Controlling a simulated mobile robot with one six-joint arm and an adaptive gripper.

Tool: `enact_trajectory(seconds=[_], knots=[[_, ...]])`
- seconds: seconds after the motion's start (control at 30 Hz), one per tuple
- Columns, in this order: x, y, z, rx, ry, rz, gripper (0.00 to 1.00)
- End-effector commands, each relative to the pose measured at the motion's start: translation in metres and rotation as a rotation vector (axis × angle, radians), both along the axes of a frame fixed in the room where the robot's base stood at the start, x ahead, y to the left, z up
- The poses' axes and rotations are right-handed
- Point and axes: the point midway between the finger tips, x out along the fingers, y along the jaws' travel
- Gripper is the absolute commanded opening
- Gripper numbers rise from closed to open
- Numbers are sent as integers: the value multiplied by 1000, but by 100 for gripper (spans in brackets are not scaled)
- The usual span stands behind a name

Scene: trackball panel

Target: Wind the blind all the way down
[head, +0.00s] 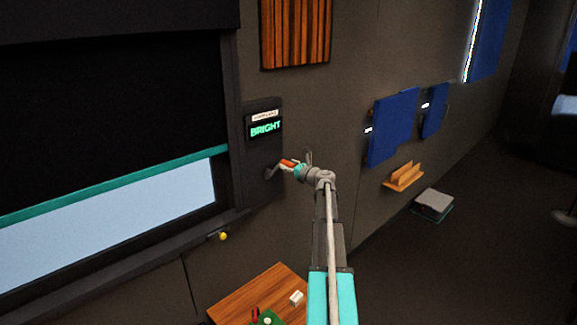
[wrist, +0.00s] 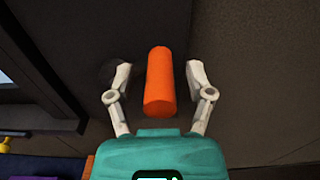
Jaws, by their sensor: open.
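The black blind (head: 100,115) hangs in the window at the left of the head view. Its teal bottom bar (head: 110,186) slants across the pane, and a pale strip of window (head: 120,215) shows below it. A dark wall panel (head: 264,140) beside the window has a display reading BRIGHT (head: 265,128). A crank with an orange handle (head: 287,163) sticks out from the panel's lower part. In the wrist view the orange handle (wrist: 159,82) lies between the two fingers of my gripper (wrist: 159,90). My gripper is open, with a visible gap on each side of the handle.
A yellow knob (head: 223,236) sits below the window sill. A wooden table (head: 240,293) with small items stands below. Blue panels (head: 393,128) and an orange wall holder (head: 403,177) are on the wall to the right. The floor at the right is mostly clear.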

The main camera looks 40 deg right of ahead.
Motion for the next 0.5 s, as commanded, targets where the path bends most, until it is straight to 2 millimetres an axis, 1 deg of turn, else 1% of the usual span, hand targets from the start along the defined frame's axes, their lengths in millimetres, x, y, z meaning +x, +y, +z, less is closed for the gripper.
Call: enact_trajectory(seconds=[0.33, 0.47, 0.5], knots=[[2, 0, 0, 0, 0, 0, 68], [2, 0, 0, 0, 0, 0, 44], [2, 0, 0, 0, 0, 0, 36]])
